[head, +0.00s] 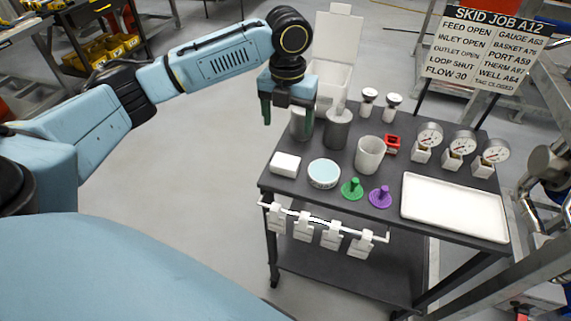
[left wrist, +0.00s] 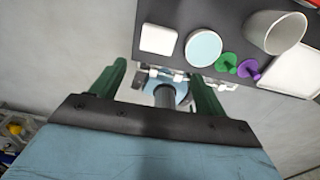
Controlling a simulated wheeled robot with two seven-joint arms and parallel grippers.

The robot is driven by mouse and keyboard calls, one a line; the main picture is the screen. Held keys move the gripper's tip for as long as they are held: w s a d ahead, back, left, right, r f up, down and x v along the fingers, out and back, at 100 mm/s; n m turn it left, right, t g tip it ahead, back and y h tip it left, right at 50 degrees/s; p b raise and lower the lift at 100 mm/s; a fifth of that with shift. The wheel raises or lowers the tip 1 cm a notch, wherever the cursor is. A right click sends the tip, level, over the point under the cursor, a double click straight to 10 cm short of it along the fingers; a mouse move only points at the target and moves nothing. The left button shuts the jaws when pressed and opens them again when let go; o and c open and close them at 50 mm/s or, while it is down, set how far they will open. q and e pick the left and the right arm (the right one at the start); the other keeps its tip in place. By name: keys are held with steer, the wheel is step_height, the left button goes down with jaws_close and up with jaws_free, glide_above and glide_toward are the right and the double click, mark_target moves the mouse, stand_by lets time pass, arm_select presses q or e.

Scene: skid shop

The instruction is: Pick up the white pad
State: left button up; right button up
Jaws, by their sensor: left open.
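The white pad (head: 285,165) is a small white block lying on the near left corner of the dark cart top. It also shows in the left wrist view (left wrist: 159,39), beyond the fingertips. My left gripper (head: 287,118) is open and empty, with green fingers pointing down. It hangs above the far left part of the cart, higher than the pad and apart from it. Its green fingers (left wrist: 160,85) also show in the left wrist view. My right gripper is in neither view.
Right of the pad stand a pale blue round dish (head: 324,173), a green knobbed disc (head: 352,189) and a purple one (head: 380,197). White tags hang from the front rail.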

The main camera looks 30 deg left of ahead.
arm_select(q)
steer(key=b, duration=0.1)
glide_above(285, 161)
steer(key=f, duration=0.8)
steer(key=shift+d, duration=0.2)
step_height(285, 161, down, 5)
steer(key=shift+a+r+b, duration=0.1)
steer(key=shift+a+b, duration=0.05)
steer(key=shift+b, duration=0.35)
steer(key=shift+c, duration=0.2)
steer(key=c, duration=0.7)
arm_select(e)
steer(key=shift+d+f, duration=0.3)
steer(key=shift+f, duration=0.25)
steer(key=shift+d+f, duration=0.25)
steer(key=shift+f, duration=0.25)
